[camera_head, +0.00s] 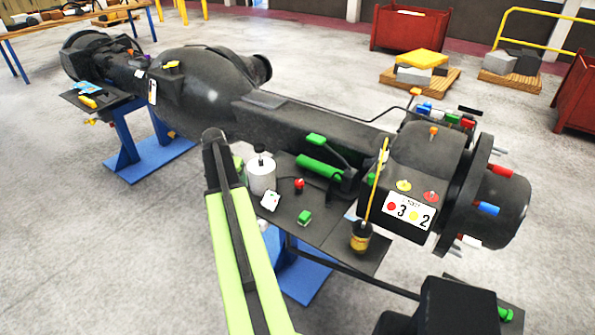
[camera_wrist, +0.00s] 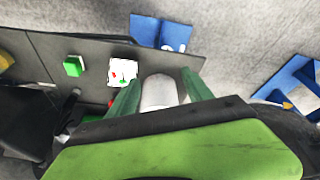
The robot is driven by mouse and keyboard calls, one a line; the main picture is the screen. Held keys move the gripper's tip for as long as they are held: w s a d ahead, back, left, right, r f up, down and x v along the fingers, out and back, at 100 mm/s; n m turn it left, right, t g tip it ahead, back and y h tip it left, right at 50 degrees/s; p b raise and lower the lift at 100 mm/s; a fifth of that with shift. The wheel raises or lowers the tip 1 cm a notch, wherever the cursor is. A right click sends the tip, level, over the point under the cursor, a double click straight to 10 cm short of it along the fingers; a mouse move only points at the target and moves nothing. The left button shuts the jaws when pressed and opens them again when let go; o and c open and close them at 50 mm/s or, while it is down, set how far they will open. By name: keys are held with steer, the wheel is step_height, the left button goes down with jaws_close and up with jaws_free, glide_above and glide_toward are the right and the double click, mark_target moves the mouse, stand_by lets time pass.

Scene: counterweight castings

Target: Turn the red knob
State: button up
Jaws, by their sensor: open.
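A small red knob (camera_head: 299,184) stands on the dark shelf plate (camera_head: 322,225) beside the big axle in the head view. It is right of a white cylinder (camera_head: 262,176) with a dark top. In the head view, my dark wrist and lime arm hide most of the gripper, left of the cylinder.
A white card (camera_head: 270,201), a green block (camera_head: 305,217) and a green cylinder (camera_head: 318,167) lie near the knob. The dark axle (camera_head: 310,125) runs behind the plate. Blue stands (camera_head: 148,155) are below; open floor lies left.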

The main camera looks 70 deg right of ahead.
mark_target(299, 181)
steer(key=s+d+r+m+g+h+p, duration=0.1)
steer(key=s+d+r+m, duration=0.15)
steer(key=s+d, duration=0.55)
steer(key=s+d+r+m+p, duration=0.1)
steer(key=s+d+r+m, duration=0.15)
steer(key=s+d, duration=0.45)
steer(key=b+x, duration=0.8)
steer(key=x, duration=0.1)
steer(key=b+x, duration=0.8)
steer(key=x, duration=0.1)
steer(key=shift+s+a+f, duration=0.15)
steer(key=shift+s+f, duration=0.05)
steer(key=shift+f, duration=0.05)
steer(key=shift+r, duration=0.1)
